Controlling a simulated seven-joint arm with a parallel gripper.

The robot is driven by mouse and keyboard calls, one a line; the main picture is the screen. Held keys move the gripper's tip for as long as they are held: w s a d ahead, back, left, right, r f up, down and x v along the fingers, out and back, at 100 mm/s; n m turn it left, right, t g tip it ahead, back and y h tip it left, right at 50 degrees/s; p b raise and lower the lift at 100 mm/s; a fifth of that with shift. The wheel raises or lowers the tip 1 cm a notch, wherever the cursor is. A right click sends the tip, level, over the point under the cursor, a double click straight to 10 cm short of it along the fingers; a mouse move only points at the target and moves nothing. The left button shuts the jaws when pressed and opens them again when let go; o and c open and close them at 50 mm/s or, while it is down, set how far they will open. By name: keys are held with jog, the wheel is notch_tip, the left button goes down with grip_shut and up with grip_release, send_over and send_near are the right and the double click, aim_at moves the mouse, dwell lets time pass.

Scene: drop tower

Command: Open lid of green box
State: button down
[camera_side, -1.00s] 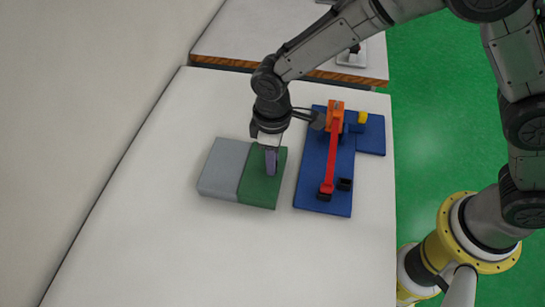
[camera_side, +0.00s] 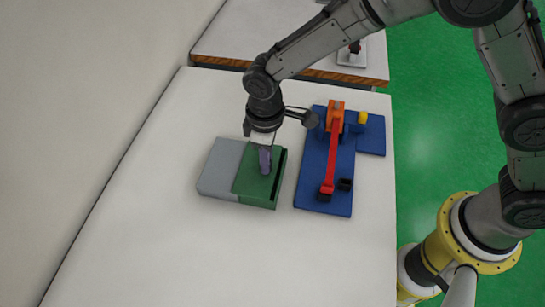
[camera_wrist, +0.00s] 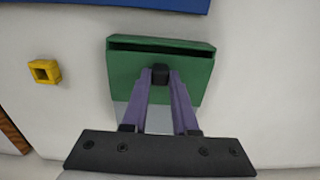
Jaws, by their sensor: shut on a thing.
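The green box (camera_side: 277,196) sits on the white table beside a grey block. Its green lid (camera_side: 250,184) is slid a little to the left, partly over the grey block, and a narrow dark opening shows along the box's right side. My gripper (camera_side: 265,166) points down over the lid. In the wrist view its two purple fingers (camera_wrist: 161,80) are closed on a small black knob (camera_wrist: 160,75) on the lid. The lid (camera_wrist: 188,78) is also seen there, with the dark slot along its far edge. The inside of the box is too dark to make out.
The grey block (camera_side: 216,167) adjoins the box on the left. A blue board (camera_side: 310,172) with a red lever (camera_side: 331,160) and an orange block lies to the right. A yellow square piece (camera_wrist: 45,71) shows in the wrist view. The front of the table is clear.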

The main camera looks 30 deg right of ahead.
jog(key=w+a, duration=0.5)
jog(key=shift+w+a+r, duration=0.1)
jog(key=shift+w, duration=0.05)
jog(key=c, duration=0.7)
grip_release()
notch_tip(320, 180, up, 14)
jog(key=shift+f, duration=0.1)
